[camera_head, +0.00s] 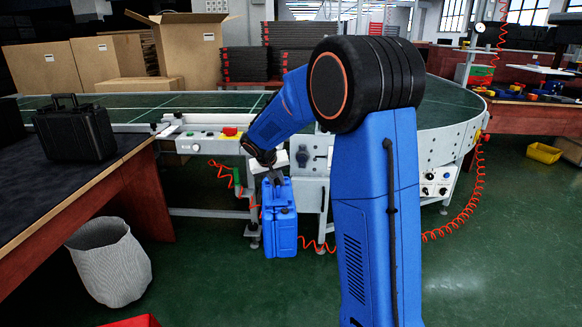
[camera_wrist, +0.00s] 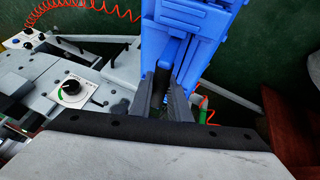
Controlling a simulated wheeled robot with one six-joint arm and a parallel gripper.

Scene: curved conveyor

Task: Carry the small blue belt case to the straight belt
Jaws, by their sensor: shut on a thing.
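The small blue case (camera_head: 279,222) hangs below my gripper (camera_head: 274,176) in the head view, in front of the conveyor's side and above the green floor. In the wrist view, the blue case (camera_wrist: 196,35) fills the top middle, and the two dark fingers of my gripper (camera_wrist: 163,95) are closed on its handle part. The straight belt (camera_head: 200,101) is a green surface running left to right behind the case, higher than it. The exact grip contact is partly hidden by the fingers.
A black case (camera_head: 75,130) stands on the dark table (camera_head: 40,185) at left. A grey bin (camera_head: 109,262) is on the floor. The belt curves away at right (camera_head: 450,103). Cardboard boxes (camera_head: 110,58) and black stacked trays (camera_head: 250,64) stand behind. Orange coiled cables hang near the conveyor.

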